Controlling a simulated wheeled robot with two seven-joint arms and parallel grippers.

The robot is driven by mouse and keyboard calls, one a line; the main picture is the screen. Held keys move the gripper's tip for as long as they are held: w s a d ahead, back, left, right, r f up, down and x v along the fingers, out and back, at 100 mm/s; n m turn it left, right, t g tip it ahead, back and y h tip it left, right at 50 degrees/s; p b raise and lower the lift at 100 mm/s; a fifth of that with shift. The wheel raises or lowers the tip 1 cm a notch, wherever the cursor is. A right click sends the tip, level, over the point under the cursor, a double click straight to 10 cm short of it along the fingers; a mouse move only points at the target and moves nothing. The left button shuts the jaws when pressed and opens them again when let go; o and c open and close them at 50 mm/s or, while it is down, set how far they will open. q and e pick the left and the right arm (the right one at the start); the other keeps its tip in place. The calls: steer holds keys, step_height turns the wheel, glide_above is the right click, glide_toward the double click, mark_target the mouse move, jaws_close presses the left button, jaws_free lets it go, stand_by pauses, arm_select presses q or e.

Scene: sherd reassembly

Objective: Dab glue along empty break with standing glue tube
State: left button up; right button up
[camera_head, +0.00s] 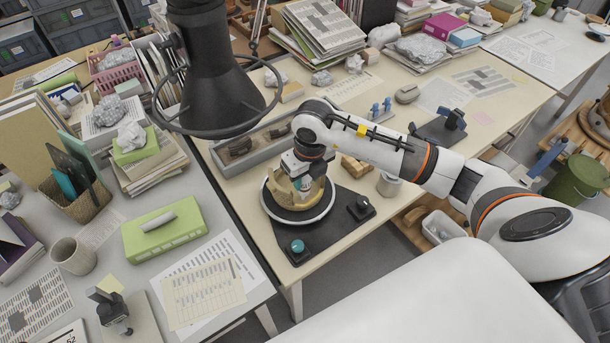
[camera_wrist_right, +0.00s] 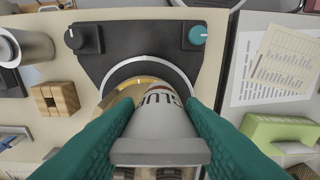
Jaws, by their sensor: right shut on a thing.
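My right gripper (camera_head: 308,182) is over the turntable, and its teal fingers (camera_wrist_right: 158,108) are shut on the glue tube. The tube (camera_wrist_right: 157,120) is pale with dark print and a little red, and fills the middle of the right wrist view; its tip is hidden. The tan vessel (camera_head: 282,190) stands on the round turntable (camera_head: 274,208), partly behind the gripper. In the wrist view a yellowish rim (camera_wrist_right: 118,92) of it shows beside the tube. I cannot see the break's edge clearly or tell whether the tube touches it. My left gripper is not in view.
The turntable's dark base has a teal knob (camera_head: 297,246) and a black knob (camera_head: 360,206). A grey metal cup (camera_head: 389,185) and a wooden block (camera_head: 355,165) stand close by. A grey tray (camera_head: 240,151) lies behind. A black lamp (camera_head: 212,90) hangs at the upper left.

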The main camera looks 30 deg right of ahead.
steer(key=shift+s+r+p, duration=0.25)
steer(key=shift+r+p, duration=0.4)
steer(key=shift+r, duration=0.4)
steer(key=shift+s+r+p, duration=0.2)
steer(key=shift+r+p, duration=0.45)
steer(key=shift+r, duration=0.35)
